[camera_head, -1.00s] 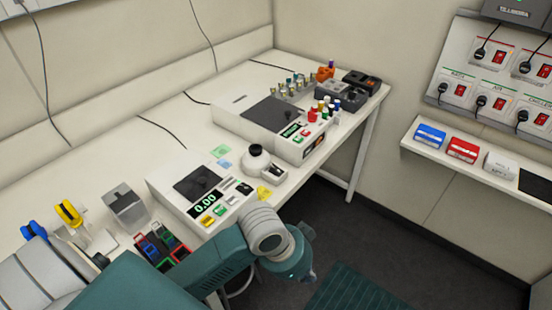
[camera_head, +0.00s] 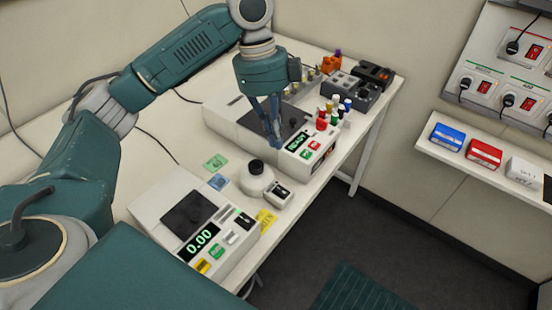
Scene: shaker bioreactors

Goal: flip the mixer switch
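My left gripper (camera_head: 276,143) points down over the far bench instrument (camera_head: 235,118), well left of the panel. Its fingers look close together, but their opening is unclear. Nothing is visibly held. My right gripper is not in view.
A near instrument (camera_head: 150,205) reads 0.00. A wall shelf (camera_head: 435,152) holds blue (camera_head: 447,138) and red (camera_head: 483,153) boxes.

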